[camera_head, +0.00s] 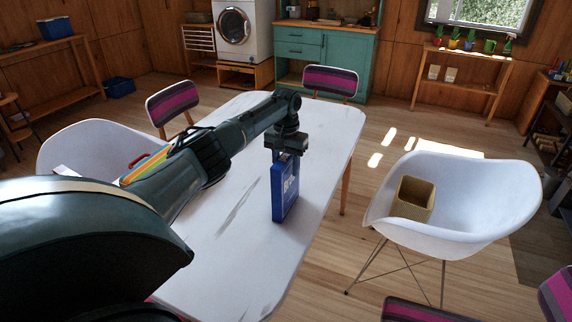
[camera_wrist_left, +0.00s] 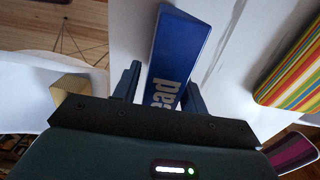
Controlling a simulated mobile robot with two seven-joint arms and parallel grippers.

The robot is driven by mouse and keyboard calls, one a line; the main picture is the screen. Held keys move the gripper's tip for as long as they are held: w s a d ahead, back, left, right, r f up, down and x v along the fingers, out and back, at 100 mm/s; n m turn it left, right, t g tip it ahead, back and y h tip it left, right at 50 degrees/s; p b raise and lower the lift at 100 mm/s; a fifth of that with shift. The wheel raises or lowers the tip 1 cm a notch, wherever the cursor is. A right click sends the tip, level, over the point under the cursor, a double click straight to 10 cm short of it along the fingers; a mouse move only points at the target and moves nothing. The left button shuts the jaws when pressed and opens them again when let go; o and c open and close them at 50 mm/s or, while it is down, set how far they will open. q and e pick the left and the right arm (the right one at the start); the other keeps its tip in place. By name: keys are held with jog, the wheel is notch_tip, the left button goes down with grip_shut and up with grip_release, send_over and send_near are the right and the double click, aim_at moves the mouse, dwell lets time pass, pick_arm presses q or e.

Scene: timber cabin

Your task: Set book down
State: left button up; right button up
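The blue book (camera_head: 285,190) stands upright on the white table (camera_head: 240,240), near the table's right edge, as far as the head view shows. My left gripper (camera_head: 287,152) is directly above it, pointing down. In the left wrist view the book (camera_wrist_left: 180,50), with pale lettering, lies between the two fingers of my left gripper (camera_wrist_left: 160,88). A light gap shows between the book and the left-hand finger; the other finger is close beside the book. The gripper looks open around the book's upper end. My right gripper is not in view.
A striped colourful item (camera_wrist_left: 292,75) lies on the table, partly behind my left arm in the head view. A white chair (camera_head: 470,215) holding a woven basket (camera_head: 413,198) stands to the right. The table's far part is clear.

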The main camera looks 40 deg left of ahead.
pick_arm(q)
jog(key=shift+o, duration=0.8)
